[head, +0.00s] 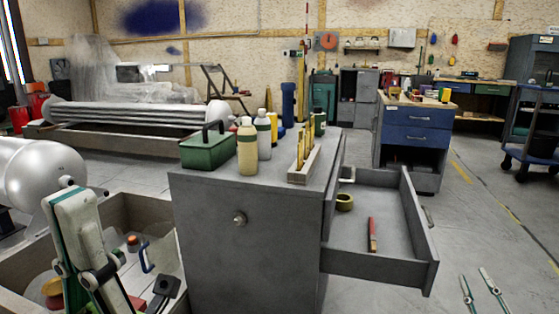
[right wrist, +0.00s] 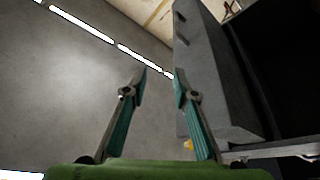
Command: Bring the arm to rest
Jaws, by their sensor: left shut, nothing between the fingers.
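My left gripper (head: 70,204) stands close to the head camera at the lower left, its fingers pointing up and shut with nothing between them. It is in front of a grey open-topped crate (head: 198,276). My right gripper (head: 478,282) shows only its two fingers at the lower right, apart and empty above the floor, right of the open drawer (head: 385,262). In the right wrist view the right gripper (right wrist: 160,76) has its teal-padded fingers spread with nothing between them. Most of both arms is out of view.
A grey cabinet (head: 205,222) stands in the middle, bearing a green toolbox (head: 208,152), bottles and a wooden rack (head: 303,168). Its pulled-out drawer holds a tape roll (head: 344,202) and a red-handled tool (head: 371,236). A blue cabinet (head: 412,134) stands behind.

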